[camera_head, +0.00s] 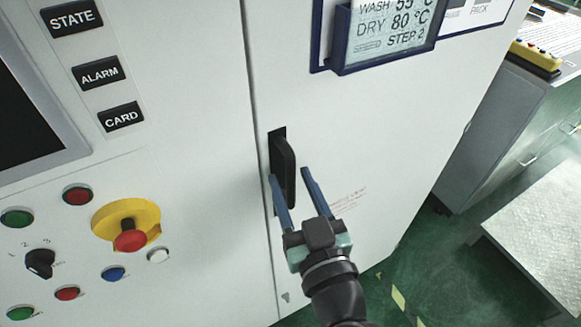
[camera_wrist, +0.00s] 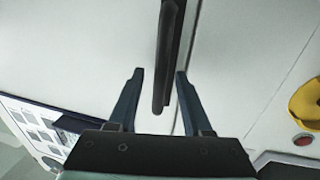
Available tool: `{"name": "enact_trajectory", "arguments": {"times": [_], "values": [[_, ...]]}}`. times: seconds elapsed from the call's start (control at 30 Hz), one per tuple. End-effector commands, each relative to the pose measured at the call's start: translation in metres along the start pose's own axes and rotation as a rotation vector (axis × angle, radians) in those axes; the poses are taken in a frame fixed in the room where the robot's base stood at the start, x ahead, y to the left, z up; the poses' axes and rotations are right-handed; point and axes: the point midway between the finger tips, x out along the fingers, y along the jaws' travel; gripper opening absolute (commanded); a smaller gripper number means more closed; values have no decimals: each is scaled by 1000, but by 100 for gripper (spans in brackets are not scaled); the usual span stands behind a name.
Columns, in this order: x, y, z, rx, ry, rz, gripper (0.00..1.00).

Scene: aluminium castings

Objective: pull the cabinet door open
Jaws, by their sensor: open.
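The white cabinet door (camera_head: 400,120) is on the right side of the machine front and looks closed, with a thin dark seam along its left edge. Its black upright handle (camera_head: 284,165) sits close to that seam. The handle also shows in the wrist view (camera_wrist: 166,60), pointing down between the fingers. My gripper (camera_head: 289,173) is open in front of the handle's lower part, one blue finger on each side. In the wrist view my gripper (camera_wrist: 160,73) has gaps between both fingertips and the handle. I cannot tell whether a finger touches it in the head view.
Left of the seam is a control panel with a red emergency stop on a yellow base (camera_head: 130,236) and several buttons. A display holder (camera_head: 385,30) is fixed high on the door. A grey cabinet (camera_head: 500,130) and a metal platform (camera_head: 540,235) stand at right, with green floor between.

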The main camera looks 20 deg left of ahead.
Motion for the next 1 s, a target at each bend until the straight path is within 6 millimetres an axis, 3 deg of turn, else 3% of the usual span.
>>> {"name": "enact_trajectory", "arguments": {"times": [0.13,0.43,0.7,1.0], "values": [[11,-1,-1,0,1,-2,50],[13,-1,1,0,0,-1,50],[13,0,0,0,0,-1,3],[13,0,0,0,0,-1,0]]}}
